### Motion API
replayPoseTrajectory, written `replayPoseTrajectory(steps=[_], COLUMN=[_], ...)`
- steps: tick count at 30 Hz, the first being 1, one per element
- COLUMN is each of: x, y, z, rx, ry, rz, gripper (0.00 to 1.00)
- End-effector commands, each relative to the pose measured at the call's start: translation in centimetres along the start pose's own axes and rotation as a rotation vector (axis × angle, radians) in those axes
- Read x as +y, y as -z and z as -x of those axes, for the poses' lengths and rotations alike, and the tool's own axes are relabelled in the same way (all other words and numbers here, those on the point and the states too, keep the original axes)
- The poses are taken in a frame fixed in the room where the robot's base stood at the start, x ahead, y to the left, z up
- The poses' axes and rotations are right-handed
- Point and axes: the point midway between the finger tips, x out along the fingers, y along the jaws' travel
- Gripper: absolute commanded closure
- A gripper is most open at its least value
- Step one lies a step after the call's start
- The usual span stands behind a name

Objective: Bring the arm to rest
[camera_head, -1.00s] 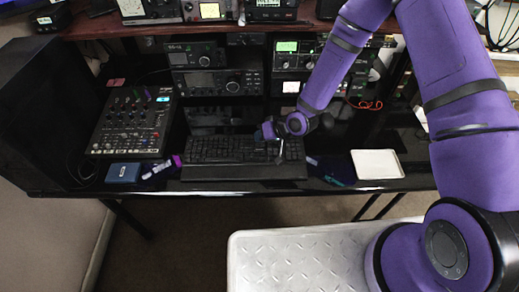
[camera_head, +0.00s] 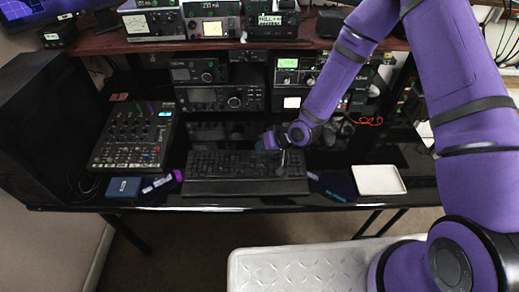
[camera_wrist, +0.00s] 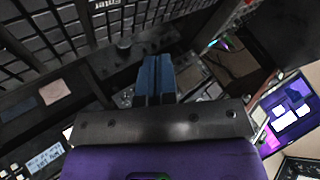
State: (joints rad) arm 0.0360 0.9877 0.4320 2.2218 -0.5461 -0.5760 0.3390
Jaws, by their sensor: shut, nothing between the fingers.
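My gripper (camera_head: 271,140) is at the end of my purple arm, over the right part of the black keyboard (camera_head: 230,187) in the head view. In the wrist view my gripper's blue fingers (camera_wrist: 156,78) are together with nothing between them. A keyboard with an Enter key (camera_wrist: 60,40) fills the upper left of the wrist view. The fingers look apart from the desk; the exact height cannot be told.
A mixer (camera_head: 133,136) and a dark speaker (camera_head: 48,118) stand at the left. Stacked radios (camera_head: 215,98) sit behind the keyboard under the shelf (camera_head: 160,45). A white tray (camera_head: 378,180) lies at the right, a blue box (camera_head: 123,187) at the front left.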

Motion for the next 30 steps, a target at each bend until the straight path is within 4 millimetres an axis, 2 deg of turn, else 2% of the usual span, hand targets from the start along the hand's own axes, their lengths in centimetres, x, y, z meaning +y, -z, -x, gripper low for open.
replayPoseTrajectory(steps=[7, 11, 14, 21, 30], x=[0.1, 0.4, 0.8, 1.3, 0.7], y=[0.2, 1.6, 3.3, 7.1, 10.3], z=[0.3, 1.9, 4.3, 11.6, 21.6], rx=[0.000, -0.007, -0.018, -0.047, -0.066], ry=[-0.007, -0.050, -0.111, -0.278, -0.468], rz=[0.005, 0.033, 0.065, 0.127, 0.148], gripper=[1.00, 1.00, 1.00, 1.00, 1.00])
